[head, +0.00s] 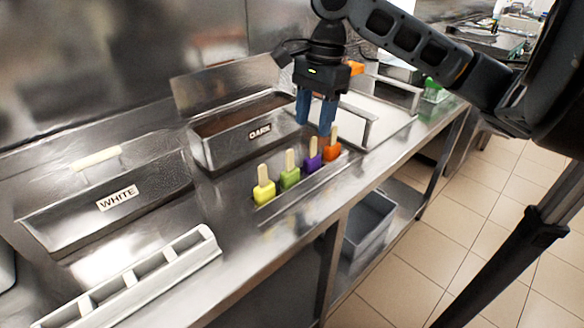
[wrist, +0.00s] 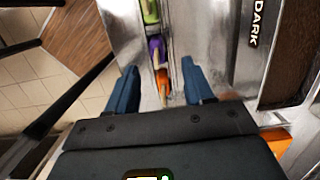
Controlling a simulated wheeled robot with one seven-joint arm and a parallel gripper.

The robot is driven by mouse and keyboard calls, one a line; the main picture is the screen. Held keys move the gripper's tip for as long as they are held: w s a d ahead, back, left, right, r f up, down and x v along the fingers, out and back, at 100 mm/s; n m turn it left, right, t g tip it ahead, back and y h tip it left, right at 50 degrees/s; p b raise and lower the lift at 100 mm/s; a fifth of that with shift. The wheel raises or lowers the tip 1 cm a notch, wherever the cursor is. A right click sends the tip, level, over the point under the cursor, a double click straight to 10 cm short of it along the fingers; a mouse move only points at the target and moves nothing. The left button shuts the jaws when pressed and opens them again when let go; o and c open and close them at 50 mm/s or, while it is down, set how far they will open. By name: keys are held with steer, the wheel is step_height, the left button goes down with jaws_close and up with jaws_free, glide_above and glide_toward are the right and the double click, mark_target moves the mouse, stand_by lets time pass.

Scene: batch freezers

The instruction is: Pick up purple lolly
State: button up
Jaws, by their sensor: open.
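The purple lolly (head: 312,160) stands upright, stick up, in a row on the steel counter, between a green lolly (head: 289,175) and an orange lolly (head: 332,149). A yellow lolly (head: 264,192) stands at the near left end of the row. My gripper (head: 316,128) is open and empty, pointing down above the orange end of the row. In the wrist view, the purple lolly (wrist: 156,48) is beyond my fingertips, and the orange lolly (wrist: 163,85) lies between the fingers. My gripper (wrist: 160,85) does not visibly touch any lolly.
A steel tub labelled DARK (head: 225,142) stands close behind the row. A tub labelled WHITE (head: 75,215) and a white slotted rack (head: 140,275) are at left. A steel frame (head: 368,128) is right of the row. The counter's front edge is close to the lollies.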

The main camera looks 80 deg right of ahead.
mark_target(311, 158)
steer(key=shift+s+f, duration=0.2)
steer(key=shift+f, duration=0.35)
steer(key=shift+w+a+f, duration=0.1)
steer(key=shift+a+f, duration=0.1)
steer(key=shift+f, duration=1.45)
steer(key=shift+w+a+f, duration=0.1)
steer(key=shift+a+f, duration=0.05)
steer(key=shift+f, duration=1.5)
jaws_close()
